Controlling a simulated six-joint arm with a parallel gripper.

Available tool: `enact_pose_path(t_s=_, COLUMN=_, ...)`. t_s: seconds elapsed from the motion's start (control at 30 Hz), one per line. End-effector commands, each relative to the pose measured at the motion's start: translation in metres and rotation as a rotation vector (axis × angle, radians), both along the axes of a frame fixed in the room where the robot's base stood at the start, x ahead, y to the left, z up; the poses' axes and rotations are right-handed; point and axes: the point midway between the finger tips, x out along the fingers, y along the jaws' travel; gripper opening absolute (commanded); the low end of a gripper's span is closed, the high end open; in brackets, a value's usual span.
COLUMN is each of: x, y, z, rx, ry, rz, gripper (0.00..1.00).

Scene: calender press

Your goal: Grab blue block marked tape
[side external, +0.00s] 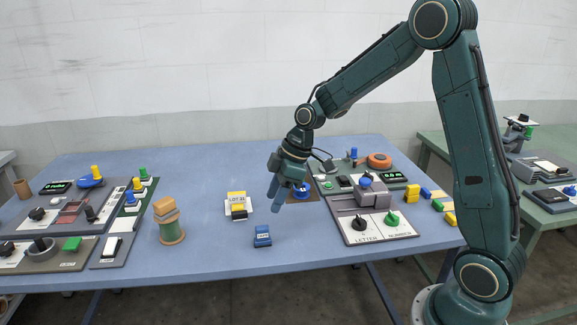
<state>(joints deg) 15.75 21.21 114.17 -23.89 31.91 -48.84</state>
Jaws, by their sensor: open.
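A small blue block (262,236) lies on the blue table near its front edge, left of my gripper. It has light lettering on its front, too small to read for certain. My gripper (287,200) is open and empty, pointing down above the middle of the table. It is to the right of and farther back than the blue block, apart from it. A round blue piece (300,192) on a brown square shows just behind my fingers and is partly hidden by them.
A yellow-labelled stand (238,204) is left of my gripper. Control panels sit at the left (60,215) and right (375,226). Several yellow and blue blocks (437,205) lie at the right edge. Table around the blue block is clear.

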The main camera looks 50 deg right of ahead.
Motion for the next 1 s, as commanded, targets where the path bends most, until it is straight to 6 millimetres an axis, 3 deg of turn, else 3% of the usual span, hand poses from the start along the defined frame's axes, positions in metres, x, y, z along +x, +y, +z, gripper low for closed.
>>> enact_pose_path(t_s=0.3, x=0.01, y=0.013, z=-0.04, rx=0.001, ry=0.003, rz=0.001, gripper=0.44)
enact_pose_path(t_s=0.77, x=0.013, y=0.016, z=-0.052, rx=0.0, ry=0.002, rz=0.001, gripper=0.44)
enact_pose_path(t_s=1.0, x=0.017, y=0.024, z=-0.075, rx=0.0, ry=0.004, rz=0.001, gripper=0.44)
